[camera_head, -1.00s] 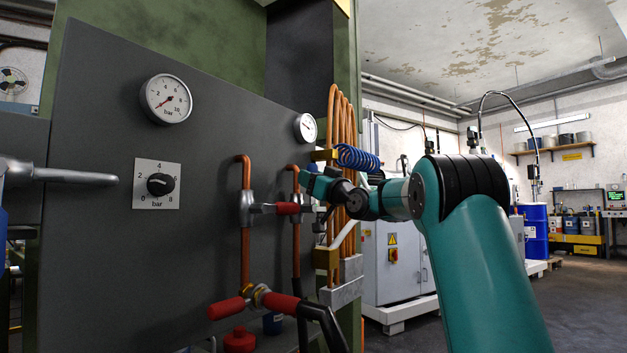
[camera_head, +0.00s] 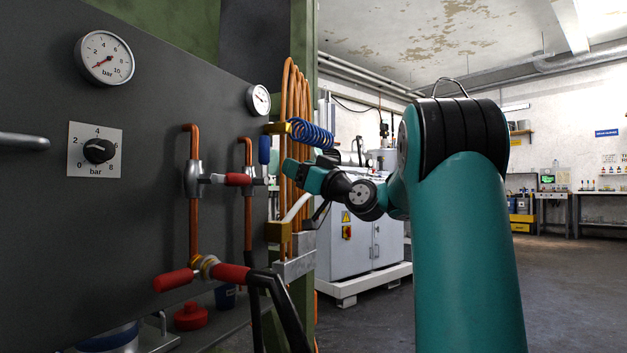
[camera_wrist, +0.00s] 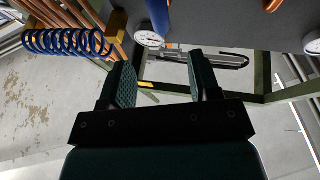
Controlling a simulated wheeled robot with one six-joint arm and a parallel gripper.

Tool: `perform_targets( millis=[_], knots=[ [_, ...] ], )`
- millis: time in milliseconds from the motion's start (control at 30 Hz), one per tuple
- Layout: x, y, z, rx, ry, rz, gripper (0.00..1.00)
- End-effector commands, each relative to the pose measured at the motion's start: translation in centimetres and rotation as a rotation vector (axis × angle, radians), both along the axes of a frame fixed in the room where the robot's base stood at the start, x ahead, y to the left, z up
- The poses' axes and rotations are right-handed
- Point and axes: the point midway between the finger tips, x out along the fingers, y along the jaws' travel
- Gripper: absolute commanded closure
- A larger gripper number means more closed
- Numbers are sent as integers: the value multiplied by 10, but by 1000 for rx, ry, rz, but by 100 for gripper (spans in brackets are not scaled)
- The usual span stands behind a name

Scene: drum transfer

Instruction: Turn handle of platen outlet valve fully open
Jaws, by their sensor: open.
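Two valves sit on copper pipes on the dark panel; no label shows which is the platen outlet valve. The left valve (camera_head: 193,179) has a red handle (camera_head: 237,180) pointing sideways to the right. The right valve (camera_head: 248,178) has a blue handle (camera_head: 264,150) standing upright. The blue handle also shows at the top of the wrist view (camera_wrist: 158,15), beyond and roughly between my fingers. My gripper (camera_head: 290,170) is just right of the blue handle in the head view. In the wrist view my gripper (camera_wrist: 159,78) is open and empty, apart from the handle.
A coiled blue hose (camera_head: 311,133) and vertical copper pipes (camera_head: 290,90) stand close beside my gripper. A lower valve with red grips (camera_head: 205,268) is below. Gauges (camera_head: 105,58) and a knob (camera_head: 98,151) are on the panel. Open floor (camera_head: 575,290) lies to the right.

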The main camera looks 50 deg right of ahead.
Motion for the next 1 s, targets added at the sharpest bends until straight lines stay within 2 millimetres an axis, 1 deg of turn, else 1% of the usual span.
perform_targets(
  millis=[33, 100, 200, 300, 1000],
  knots=[
    [-10, -1, -6, 2, 1, -5, 43],
    [-21, -1, -10, 1, 2, -4, 43],
    [-31, -1, -14, 0, 2, -2, 43],
    [-37, 0, -16, 0, 0, -1, 43],
    [-38, 1, -16, 0, 1, 1, 43]
  ],
)
